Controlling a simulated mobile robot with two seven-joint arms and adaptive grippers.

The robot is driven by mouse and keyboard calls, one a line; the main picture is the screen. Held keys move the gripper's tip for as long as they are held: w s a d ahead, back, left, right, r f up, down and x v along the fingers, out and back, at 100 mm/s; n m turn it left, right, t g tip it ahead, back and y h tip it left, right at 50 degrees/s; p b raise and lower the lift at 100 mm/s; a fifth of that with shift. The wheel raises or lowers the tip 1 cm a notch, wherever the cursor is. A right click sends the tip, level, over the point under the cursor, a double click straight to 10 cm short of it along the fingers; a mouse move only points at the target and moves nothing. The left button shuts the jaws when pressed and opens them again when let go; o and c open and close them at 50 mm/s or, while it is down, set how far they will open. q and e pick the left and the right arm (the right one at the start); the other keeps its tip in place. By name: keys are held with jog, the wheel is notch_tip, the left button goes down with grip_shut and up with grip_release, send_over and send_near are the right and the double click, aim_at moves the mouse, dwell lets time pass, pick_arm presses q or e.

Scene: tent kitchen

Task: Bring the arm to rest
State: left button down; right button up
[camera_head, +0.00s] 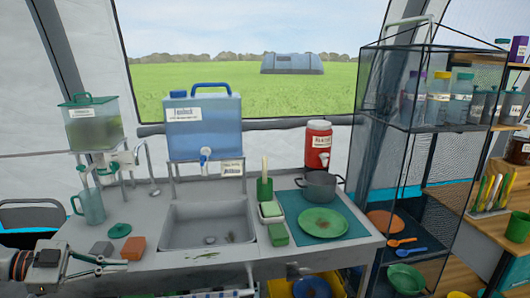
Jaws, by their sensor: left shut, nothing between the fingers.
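My left gripper (104,264) comes in at the lower left, low over the front left edge of the metal counter (178,272). It is shut and empty, its fingers pointing right toward the sink (207,232). I cannot tell whether the fingers touch the counter. My right gripper is not in view.
A blue water container (205,130) stands above the sink. A green plate (323,223) and a grey pot (320,185) are on the right. A green jug (90,206) stands at the left. A mesh shelf (405,180) bounds the right side.

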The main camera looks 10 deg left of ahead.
pick_arm(q)
jog(key=s+d+f+n+t+y, duration=0.3)
jog(key=d+f+n, duration=0.1)
jog(key=f, duration=0.7)
jog(key=s+d+f+n+t+y, duration=0.3)
jog(key=d+f+n, duration=0.1)
jog(key=f, duration=0.7)
jog(key=s+d+f+n+g+y, duration=0.3)
jog(key=s+d+f, duration=0.7)
jog(key=d, duration=0.4)
jog(key=shift+s+f+n+p, duration=0.25)
jog(key=shift+s+n+p, duration=0.15)
jog(key=shift+s, duration=0.15)
